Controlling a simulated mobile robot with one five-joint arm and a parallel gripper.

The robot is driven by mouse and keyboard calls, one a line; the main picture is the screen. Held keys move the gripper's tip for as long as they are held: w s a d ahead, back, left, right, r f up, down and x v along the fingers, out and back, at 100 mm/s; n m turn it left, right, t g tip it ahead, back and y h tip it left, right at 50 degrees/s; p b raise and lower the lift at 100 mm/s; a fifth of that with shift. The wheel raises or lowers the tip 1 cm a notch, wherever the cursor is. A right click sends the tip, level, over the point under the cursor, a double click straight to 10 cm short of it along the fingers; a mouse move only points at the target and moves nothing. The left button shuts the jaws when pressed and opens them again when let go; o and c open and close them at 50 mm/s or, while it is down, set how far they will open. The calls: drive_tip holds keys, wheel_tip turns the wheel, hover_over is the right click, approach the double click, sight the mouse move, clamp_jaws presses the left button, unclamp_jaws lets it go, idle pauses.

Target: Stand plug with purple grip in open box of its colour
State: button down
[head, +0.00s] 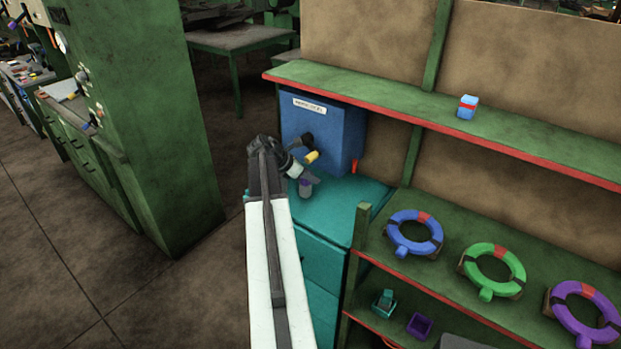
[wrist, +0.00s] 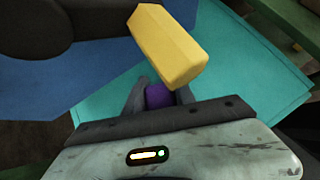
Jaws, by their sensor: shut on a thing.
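My gripper (wrist: 158,104) is shut on the purple grip (wrist: 158,95) of the plug, which shows between the two fingers in the wrist view. A small purple open box (head: 420,326) and a small teal container (head: 384,300) stand on the lower shelf at right. No yellow open box shows.
A blue labelled box (head: 335,130) stands behind my gripper on the cabinet. Blue (head: 391,233), green (head: 484,286) and purple rings (head: 560,312) lie on the middle shelf. A blue block (head: 467,107) with a red band sits on the top shelf. A green post (head: 359,230) separates cabinet and shelves.

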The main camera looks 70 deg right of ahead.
drive_tip(key=c, duration=1)
unclamp_jaws()
drive_tip(key=shift+f, duration=0.1)
drive_tip(key=shift+c, duration=0.2)
drive_tip(key=shift+r+p, duration=0.4)
drive_tip(key=p+v, duration=0.8)
drive_tip(key=v, duration=0.3)
drive_tip(key=shift+w+a, duration=0.25)
drive_tip(key=shift+a, duration=0.05)
drive_tip(key=shift+r, duration=0.1)
